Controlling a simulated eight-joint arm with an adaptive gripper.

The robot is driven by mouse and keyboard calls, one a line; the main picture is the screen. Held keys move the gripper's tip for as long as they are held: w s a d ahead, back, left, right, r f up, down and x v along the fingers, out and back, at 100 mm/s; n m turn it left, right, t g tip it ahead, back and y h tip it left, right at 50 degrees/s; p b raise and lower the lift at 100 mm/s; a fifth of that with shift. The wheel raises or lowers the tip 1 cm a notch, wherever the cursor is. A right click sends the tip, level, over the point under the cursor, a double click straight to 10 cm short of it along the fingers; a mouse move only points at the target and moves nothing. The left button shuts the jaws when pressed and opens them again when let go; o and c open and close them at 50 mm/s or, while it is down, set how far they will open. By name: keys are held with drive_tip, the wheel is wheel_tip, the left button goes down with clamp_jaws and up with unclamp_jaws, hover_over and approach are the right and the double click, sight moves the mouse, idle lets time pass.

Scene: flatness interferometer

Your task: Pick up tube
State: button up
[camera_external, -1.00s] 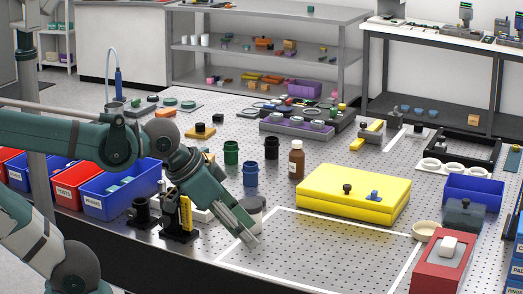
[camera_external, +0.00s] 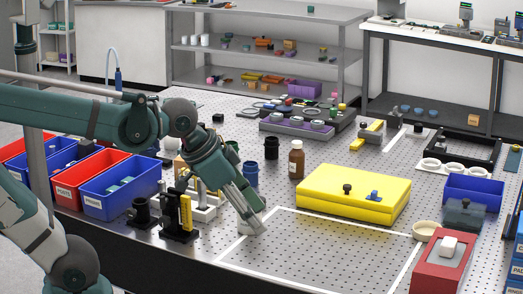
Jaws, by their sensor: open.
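Several short tubes stand on the perforated metal table. A dark blue tube (camera_external: 251,172) stands just behind my gripper, and a black tube (camera_external: 271,147) stands a little farther back. A green tube (camera_external: 233,147) is mostly hidden behind my arm. I cannot tell which one is the task's tube. My gripper (camera_external: 257,225) is open and points down toward the table, in front of the dark blue tube and near the white outline's left corner. I see nothing held.
A brown bottle (camera_external: 296,160) and a yellow case (camera_external: 353,196) stand to the right. Black optical mounts (camera_external: 179,222) and blue and red bins (camera_external: 119,188) stand to the left. The table inside the white outline (camera_external: 320,250) is clear.

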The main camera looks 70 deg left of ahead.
drive_tip(key=w+a+r+m+g+p, duration=0.25)
drive_tip(key=w+a+r+p, duration=0.2)
drive_tip(key=w+a, duration=0.55)
drive_tip(key=m+g+p, duration=0.4)
drive_tip(key=m+p, duration=0.5)
drive_tip(key=p, duration=0.2)
hover_over(251, 166)
drive_tip(key=f, duration=1)
drive_tip(key=shift+w+d+f, duration=0.1)
drive_tip(key=shift+d, duration=0.25)
drive_tip(key=shift+a+f, duration=0.3)
drive_tip(key=shift+a, duration=0.05)
drive_tip(key=shift+f, duration=0.1)
drive_tip(key=shift+f, duration=1.15)
drive_tip(key=shift+f, duration=0.1)
